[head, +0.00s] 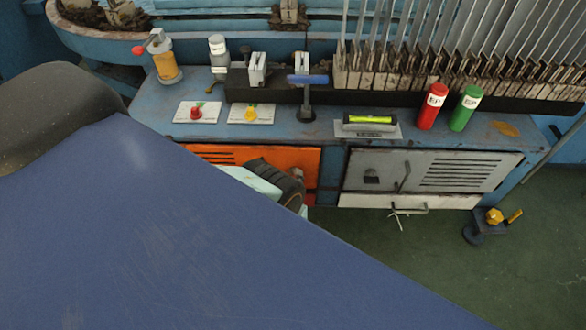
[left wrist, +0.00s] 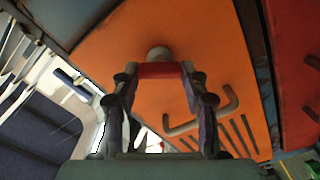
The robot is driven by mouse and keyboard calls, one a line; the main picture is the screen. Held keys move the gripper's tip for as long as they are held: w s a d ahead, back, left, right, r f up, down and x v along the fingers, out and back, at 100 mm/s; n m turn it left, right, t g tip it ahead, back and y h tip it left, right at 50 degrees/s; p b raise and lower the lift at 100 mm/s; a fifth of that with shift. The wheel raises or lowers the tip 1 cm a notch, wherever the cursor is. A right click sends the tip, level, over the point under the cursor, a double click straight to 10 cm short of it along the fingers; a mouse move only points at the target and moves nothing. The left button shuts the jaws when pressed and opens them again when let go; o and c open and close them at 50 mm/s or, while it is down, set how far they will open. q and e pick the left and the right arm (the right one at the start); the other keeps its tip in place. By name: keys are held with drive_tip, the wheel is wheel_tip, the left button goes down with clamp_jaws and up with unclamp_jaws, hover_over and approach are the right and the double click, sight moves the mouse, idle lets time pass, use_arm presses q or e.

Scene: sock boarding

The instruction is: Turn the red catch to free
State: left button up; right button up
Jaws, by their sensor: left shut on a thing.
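The red catch (left wrist: 160,71) shows in the left wrist view as a short red bar below a grey round knob, in front of the orange door (left wrist: 120,45). My left gripper (left wrist: 160,73) is shut on the red catch, with one finger at each end of it. In the head view, my left gripper (head: 297,180) is at the right part of the orange door (head: 215,153), below the bench top. The catch is not clear in that view, where my arm and gripper cover much of the door. My right gripper is in neither view.
A bent handle (left wrist: 208,115) and dark slots (left wrist: 240,135) are beside the gripper on the orange door. A grey slotted door (head: 420,172) is to the right. The bench top (head: 325,130) holds a red cylinder (head: 431,108), a green cylinder (head: 465,110) and a level (head: 370,121).

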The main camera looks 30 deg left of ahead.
use_arm(q)
drive_tip(key=n, duration=0.6)
drive_tip(key=shift+w+a+n, duration=0.15)
drive_tip(key=shift+n, duration=0.25)
idle(0.4)
drive_tip(key=o, duration=1.2)
drive_tip(key=shift+c, duration=0.2)
drive_tip(key=shift+f, duration=0.1)
